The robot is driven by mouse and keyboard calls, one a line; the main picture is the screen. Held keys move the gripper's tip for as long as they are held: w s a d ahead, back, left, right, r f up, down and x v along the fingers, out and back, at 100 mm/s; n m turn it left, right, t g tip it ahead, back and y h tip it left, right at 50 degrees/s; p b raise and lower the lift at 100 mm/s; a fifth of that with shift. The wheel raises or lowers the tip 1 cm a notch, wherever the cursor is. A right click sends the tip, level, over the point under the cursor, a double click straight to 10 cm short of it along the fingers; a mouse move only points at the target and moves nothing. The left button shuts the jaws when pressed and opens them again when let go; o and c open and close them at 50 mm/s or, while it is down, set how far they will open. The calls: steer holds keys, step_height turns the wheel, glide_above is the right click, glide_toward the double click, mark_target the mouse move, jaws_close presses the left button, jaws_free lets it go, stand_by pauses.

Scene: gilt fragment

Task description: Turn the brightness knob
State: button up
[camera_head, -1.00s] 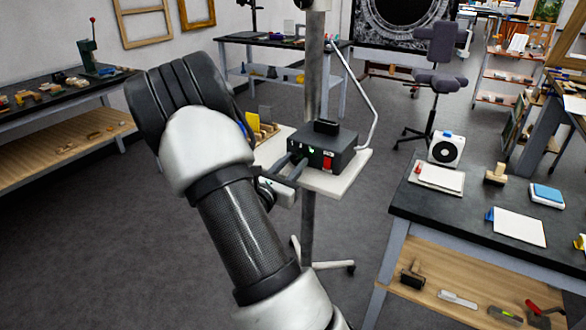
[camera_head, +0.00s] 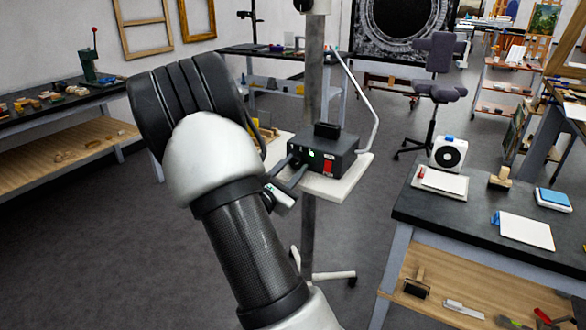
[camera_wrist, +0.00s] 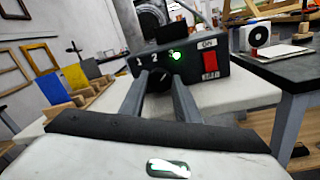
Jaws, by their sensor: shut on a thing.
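The dark control box (camera_head: 335,150) sits on a white shelf (camera_head: 335,188) on a grey pole. In the wrist view the box (camera_wrist: 215,52) shows the marks 1, 2 and 3, with a green light (camera_wrist: 176,56) lit by the 3. A red switch (camera_wrist: 210,62) marked ON is to its right. The dark knob (camera_wrist: 157,83) is on the front below the marks. My gripper (camera_wrist: 160,77) is shut on the knob, one finger on each side. In the head view my gripper (camera_head: 289,172) reaches the box's front, and the knob is not clear there.
A bent white rail (camera_head: 375,110) rises at the shelf's right. A dark-topped bench (camera_head: 440,215) with a white fan (camera_head: 448,152) stands at the right. Yellow and blue boards (camera_wrist: 56,90) stand left of the box. Open floor lies at the left.

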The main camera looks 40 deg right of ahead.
steer(key=o, duration=1)
steer(key=shift+o, duration=0.2)
